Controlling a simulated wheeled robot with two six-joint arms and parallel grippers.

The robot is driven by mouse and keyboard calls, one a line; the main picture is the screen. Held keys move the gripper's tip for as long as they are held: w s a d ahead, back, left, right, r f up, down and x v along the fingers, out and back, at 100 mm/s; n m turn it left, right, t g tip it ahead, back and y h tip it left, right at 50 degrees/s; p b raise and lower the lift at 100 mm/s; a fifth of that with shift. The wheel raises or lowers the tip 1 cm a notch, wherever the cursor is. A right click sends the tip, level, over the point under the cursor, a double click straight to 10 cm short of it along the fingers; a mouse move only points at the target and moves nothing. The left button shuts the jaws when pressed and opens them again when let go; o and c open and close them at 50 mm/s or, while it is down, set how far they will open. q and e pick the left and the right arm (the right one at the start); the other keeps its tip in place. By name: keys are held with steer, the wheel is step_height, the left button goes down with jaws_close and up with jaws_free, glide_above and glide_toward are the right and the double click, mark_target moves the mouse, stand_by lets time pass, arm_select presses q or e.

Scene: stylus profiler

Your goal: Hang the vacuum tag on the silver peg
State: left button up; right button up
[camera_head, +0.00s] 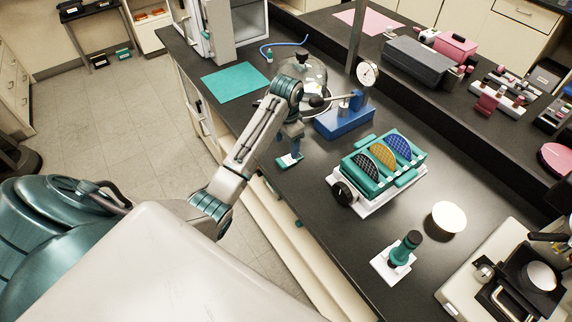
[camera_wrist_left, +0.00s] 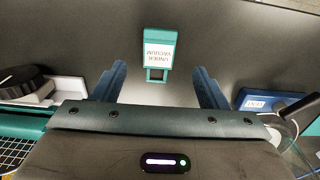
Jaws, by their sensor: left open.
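The vacuum tag (camera_wrist_left: 158,52) is a teal plate with a white "UNDER VACUUM" label and an opening at its near end. It lies on the black bench and also shows in the head view (camera_head: 289,160), partly covered by my gripper. My left gripper (camera_head: 291,144) is above it, open and empty. In the left wrist view the two blue fingers (camera_wrist_left: 158,68) stand apart, on either side of the tag, with gaps to it. I cannot clearly make out the silver peg; my arm may cover it. My right gripper is out of view.
A blue stand (camera_head: 345,121) with a dial gauge (camera_head: 368,73) is just behind and right of the tag. A teal rack with colored discs (camera_head: 372,174) stands right. A teal mat (camera_head: 235,82) lies behind. Bare bench lies around the tag, near the front edge.

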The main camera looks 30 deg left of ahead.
mark_target(286, 161)
arm_select(q)
steer(key=shift+w+f, duration=0.1)
steer(key=shift+f, duration=0.25)
steer(key=shift+f+p, duration=0.25)
steer(key=shift+p, duration=0.05)
steer(key=f+p, duration=0.1)
steer(key=f, duration=0.1)
steer(key=f+p, duration=0.1)
steer(key=f, duration=0.1)
steer(key=shift+s+f+p, duration=0.1)
steer(key=shift+s+p, duration=0.2)
steer(key=shift+s, duration=0.05)
steer(key=shift+f, duration=0.35)
steer(key=c, duration=1.1)
steer(key=shift+o, duration=0.2)
steer(key=shift+w+r, duration=0.1)
steer(key=shift+r, duration=0.05)
